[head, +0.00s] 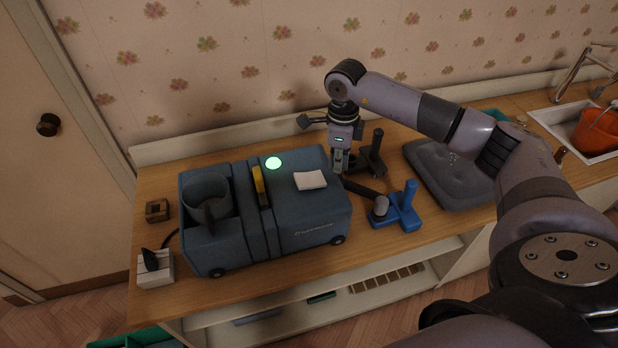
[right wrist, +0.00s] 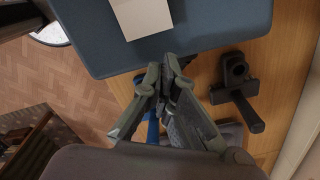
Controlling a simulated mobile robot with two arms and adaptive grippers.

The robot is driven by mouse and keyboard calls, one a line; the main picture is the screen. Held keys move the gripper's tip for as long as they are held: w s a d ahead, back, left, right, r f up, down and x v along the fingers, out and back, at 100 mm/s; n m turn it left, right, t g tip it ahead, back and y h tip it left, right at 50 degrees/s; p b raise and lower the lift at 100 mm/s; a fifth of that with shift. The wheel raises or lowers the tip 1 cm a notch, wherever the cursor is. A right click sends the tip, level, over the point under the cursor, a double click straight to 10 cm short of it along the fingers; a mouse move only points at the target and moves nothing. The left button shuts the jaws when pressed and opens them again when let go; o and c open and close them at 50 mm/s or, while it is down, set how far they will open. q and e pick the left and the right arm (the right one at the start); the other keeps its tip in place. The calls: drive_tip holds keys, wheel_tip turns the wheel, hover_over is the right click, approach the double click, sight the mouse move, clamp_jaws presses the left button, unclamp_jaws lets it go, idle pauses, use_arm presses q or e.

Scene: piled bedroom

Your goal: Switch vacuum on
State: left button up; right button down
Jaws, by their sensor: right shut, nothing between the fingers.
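The vacuum (head: 318,211) is a blue-grey boxy machine with small wheels, standing on the wooden counter. On its top are a glowing green round spot (head: 273,163), a yellow handle-like strip (head: 261,186), a white card (head: 310,180) and a dark cup (head: 207,195) at the left. My right gripper (head: 340,167) is shut and empty, pointing down near the vacuum's right back edge. In the right wrist view its fingertips (right wrist: 165,78) are together, near the edge of the vacuum (right wrist: 225,25), with the white card (right wrist: 143,14) further in. My left gripper is not in view.
A black tool (head: 376,158) and a blue one (head: 402,208) stand right of the vacuum, with a grey cushion (head: 445,178) beyond. A white block with a black plug (head: 155,269) and a small wooden box (head: 157,210) are at the left. A sink (head: 567,122) is far right.

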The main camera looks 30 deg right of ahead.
drive_tip(key=shift+s+d+r, duration=0.1)
drive_tip(key=shift+s+d, duration=0.05)
drive_tip(key=shift+d, duration=0.4)
drive_tip(key=shift+s+d, duration=0.15)
drive_tip(key=shift+d, duration=0.4)
wheel_tip(320, 180, up, 8)
drive_tip(key=p, duration=0.4)
drive_tip(key=shift+p, duration=0.35)
